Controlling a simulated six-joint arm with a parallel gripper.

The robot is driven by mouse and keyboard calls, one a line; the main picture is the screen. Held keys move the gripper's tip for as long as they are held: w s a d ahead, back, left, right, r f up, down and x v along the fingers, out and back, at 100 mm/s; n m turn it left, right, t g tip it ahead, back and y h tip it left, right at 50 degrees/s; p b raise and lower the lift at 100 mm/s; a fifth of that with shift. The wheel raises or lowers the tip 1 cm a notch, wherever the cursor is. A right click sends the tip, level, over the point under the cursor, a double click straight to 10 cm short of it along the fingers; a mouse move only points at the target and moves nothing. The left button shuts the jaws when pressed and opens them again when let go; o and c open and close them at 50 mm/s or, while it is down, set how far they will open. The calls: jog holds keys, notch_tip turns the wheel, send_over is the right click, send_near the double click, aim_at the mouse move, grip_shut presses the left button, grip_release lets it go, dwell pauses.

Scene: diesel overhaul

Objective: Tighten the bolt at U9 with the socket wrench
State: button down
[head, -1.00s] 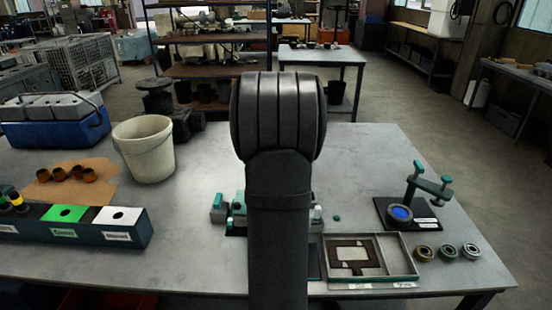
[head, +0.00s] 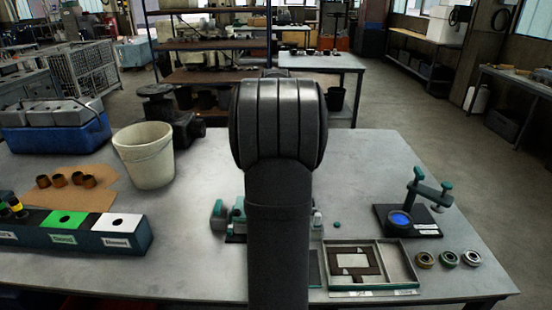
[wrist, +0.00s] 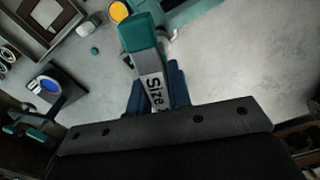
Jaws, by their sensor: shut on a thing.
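My gripper (wrist: 156,92) shows at the bottom of the wrist view. Its dark blue fingers are shut on a grey bar with a teal end (wrist: 141,34), which looks like the socket wrench. The label on the bar reads "Size", with the rest cut off by the gripper. The wrench points up and away in that view, above the table. In the head view my arm hides the gripper and the wrench. A grey and teal fixture (head: 218,214) is partly hidden behind the arm. I cannot make out the bolt or a U9 mark in either view.
A divided tray (head: 393,291) with a brown frame lies right of the arm. Several rings (head: 447,258) and a teal-armed stand (head: 420,186) are further right. A white bucket (head: 147,156) and labelled bins (head: 122,238) stand at left. The table's back right (head: 365,160) is clear.

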jog(key=shift+r, duration=3)
jog(key=s, duration=0.7)
jog(key=shift+d, duration=0.1)
